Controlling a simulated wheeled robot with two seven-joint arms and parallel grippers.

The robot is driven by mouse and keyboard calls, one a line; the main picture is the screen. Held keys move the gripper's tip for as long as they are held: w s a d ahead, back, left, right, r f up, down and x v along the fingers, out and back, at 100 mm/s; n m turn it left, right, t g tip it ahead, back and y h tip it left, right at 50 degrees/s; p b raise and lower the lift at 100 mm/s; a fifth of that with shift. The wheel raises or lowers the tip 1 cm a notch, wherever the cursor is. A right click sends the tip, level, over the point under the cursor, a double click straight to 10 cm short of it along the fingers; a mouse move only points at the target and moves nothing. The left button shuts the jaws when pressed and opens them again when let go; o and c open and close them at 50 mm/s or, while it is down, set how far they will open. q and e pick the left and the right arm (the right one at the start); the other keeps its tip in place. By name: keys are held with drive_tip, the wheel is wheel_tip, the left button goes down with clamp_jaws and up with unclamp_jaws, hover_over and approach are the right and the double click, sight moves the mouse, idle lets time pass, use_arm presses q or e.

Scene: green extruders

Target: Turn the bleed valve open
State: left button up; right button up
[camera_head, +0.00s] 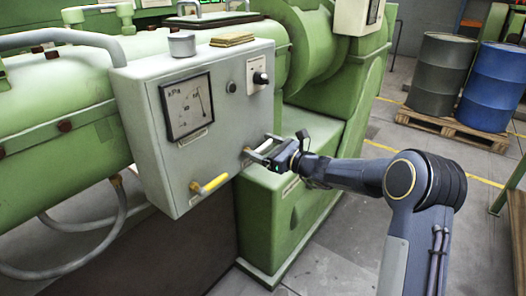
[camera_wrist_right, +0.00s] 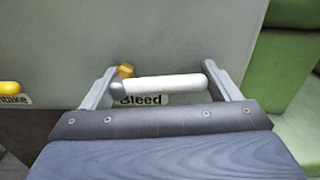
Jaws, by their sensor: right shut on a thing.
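The bleed valve has a white lever handle (camera_wrist_right: 165,83) on a brass stem (camera_wrist_right: 125,70), above a label reading "Bleed" (camera_wrist_right: 145,100). In the right wrist view the handle lies nearly level, tilted slightly up to the right. My right gripper (camera_head: 262,147) is at the lower right of the grey panel's face. Its fingers (camera_wrist_right: 160,74) are at the two ends of the handle and shut on it lengthwise. In the head view the gripper partly hides the valve. My left gripper is not in view.
The grey control panel (camera_head: 218,165) carries a gauge (camera_head: 187,105), a black knob (camera_head: 261,78) and a yellow-handled valve (camera_head: 213,184) to the left of the bleed valve. Green machinery (camera_head: 287,205) stands close on the right. Drums (camera_head: 440,75) stand on a pallet farther back.

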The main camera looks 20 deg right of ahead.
sight(244, 138)
drive_tip(key=n+b, duration=0.2)
drive_tip(key=b, duration=0.1)
drive_tip(key=r+n+b, duration=0.1)
drive_tip(key=n+b, duration=0.1)
drive_tip(key=b, duration=0.1)
drive_tip(key=n+b, duration=0.2)
drive_tip(key=b, duration=0.1)
drive_tip(key=shift+s+a+r+n+b, duration=0.3)
drive_tip(key=shift+s+a+n, duration=0.05)
drive_tip(key=shift+n, duration=0.05)
drive_tip(key=n+b, duration=0.2)
drive_tip(key=a+r+n+b, duration=0.1)
drive_tip(key=n+b, duration=0.1)
drive_tip(key=s+n+b, duration=0.1)
drive_tip(key=n+b, duration=0.1)
drive_tip(key=b, duration=0.1)
drive_tip(key=shift+s+a+r, duration=0.1)
drive_tip(key=shift+a+r, duration=0.1)
drive_tip(key=shift+a, duration=0.1)
drive_tip(key=shift+s+a+r+n+b, duration=0.1)
drive_tip(key=shift+s+a+n+b, duration=0.1)
drive_tip(key=shift+n+b, duration=0.45)
drive_tip(key=shift+s+a+r+n+b, duration=0.15)
drive_tip(key=shift+n+b, duration=0.35)
drive_tip(key=shift+n, duration=0.25)
drive_tip(key=shift+s+a+n+b, duration=0.1)
drive_tip(key=shift+a+n+b, duration=0.1)
drive_tip(key=shift+n+b, duration=0.45)
